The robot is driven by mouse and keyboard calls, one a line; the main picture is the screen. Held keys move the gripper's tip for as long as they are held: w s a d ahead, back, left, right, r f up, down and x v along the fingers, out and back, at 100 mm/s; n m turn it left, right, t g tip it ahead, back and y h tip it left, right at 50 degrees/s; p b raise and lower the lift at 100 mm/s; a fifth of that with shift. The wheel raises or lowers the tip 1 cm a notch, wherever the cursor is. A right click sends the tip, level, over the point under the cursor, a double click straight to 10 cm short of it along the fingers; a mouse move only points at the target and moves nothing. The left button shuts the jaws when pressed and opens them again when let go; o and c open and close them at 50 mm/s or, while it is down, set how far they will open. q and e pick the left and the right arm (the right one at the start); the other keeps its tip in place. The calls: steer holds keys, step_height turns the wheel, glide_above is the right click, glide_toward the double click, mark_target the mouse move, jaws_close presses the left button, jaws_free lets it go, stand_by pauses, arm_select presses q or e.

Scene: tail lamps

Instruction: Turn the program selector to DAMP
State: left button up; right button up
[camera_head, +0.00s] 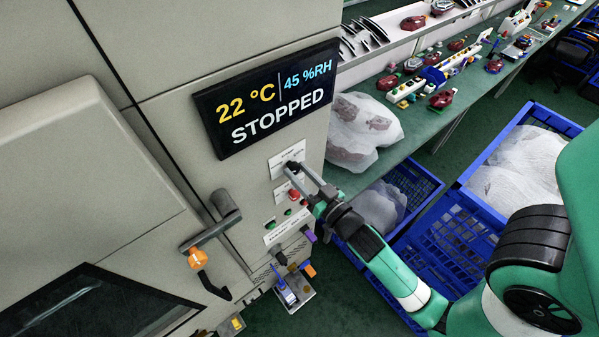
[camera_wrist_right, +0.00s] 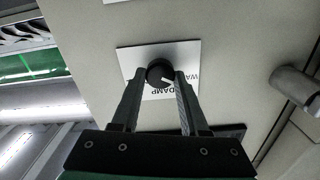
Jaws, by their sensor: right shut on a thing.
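The program selector is a small round black knob (camera_wrist_right: 160,73) on a white label plate (camera_wrist_right: 126,58) on the front of a grey cabinet. The word DAMP and part of another word starting WA show on the plate in the right wrist view. The rest is hidden by my fingers. A white pointer mark on the knob faces the lower right there. My right gripper (camera_wrist_right: 161,76) is shut on the knob, one finger on each side. In the head view my right gripper (camera_head: 291,170) covers most of the knob. My left gripper is not in view.
A display (camera_head: 268,98) above the plate reads 22 °C, 45 %RH, STOPPED. A red button (camera_head: 293,194) and small green buttons sit below the plate. A door handle (camera_head: 211,222) is at the left. Blue crates (camera_head: 432,262) and a green workbench (camera_head: 408,118) are at the right.

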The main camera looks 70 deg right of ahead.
jaws_close()
steer(key=shift+f+m+b, duration=0.1)
steer(key=shift+m+b, duration=0.75)
steer(key=shift+m, duration=0.15)
steer(key=m+b, duration=0.2)
steer(key=m, duration=0.1)
steer(key=m+b, duration=0.1)
steer(key=m, duration=0.2)
steer(key=shift+m+b, duration=0.3)
steer(key=shift+m, duration=0.1)
steer(key=shift+m+b, duration=0.45)
steer(key=shift+m, duration=1.05)
